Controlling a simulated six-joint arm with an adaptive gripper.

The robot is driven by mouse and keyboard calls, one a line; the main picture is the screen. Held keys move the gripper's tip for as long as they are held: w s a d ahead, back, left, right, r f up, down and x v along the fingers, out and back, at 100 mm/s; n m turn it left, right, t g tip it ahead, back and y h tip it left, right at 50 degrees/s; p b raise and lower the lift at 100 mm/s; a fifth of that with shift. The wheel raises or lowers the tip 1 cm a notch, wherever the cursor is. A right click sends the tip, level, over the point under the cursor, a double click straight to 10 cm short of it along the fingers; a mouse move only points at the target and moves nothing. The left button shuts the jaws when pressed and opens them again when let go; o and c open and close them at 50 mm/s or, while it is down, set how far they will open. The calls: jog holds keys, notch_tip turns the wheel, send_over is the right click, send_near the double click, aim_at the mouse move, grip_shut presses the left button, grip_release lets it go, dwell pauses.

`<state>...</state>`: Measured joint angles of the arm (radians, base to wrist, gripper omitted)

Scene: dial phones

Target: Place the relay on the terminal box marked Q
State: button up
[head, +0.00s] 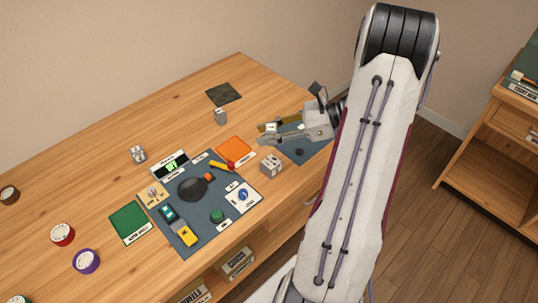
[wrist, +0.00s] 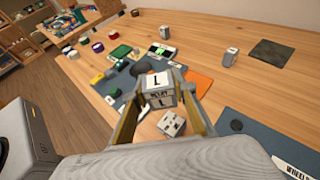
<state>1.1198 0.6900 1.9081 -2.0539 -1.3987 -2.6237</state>
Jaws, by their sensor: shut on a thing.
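My gripper (head: 264,133) is shut on the relay (wrist: 159,99), a small grey box with a white top marked with what looks like L.
A blue-grey mat (head: 207,218) holds a dark dial, a yellow-handled tool and small parts. An orange pad (head: 235,150), a green pad (head: 129,222) and a dark pad (head: 223,93) lie around it. Round reels (head: 86,261) stand at the left. Bare wood lies at the back left.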

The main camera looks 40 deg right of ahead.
send_over(268, 161)
jog(key=shift+f, duration=2.25)
jog(key=shift+f, duration=0.1)
jog(key=shift+f, duration=1.8)
jog(key=shift+f, duration=0.1)
jog(key=o, duration=1.2)
jog(key=shift+c, duration=0.2)
jog(key=v, duration=1.2)
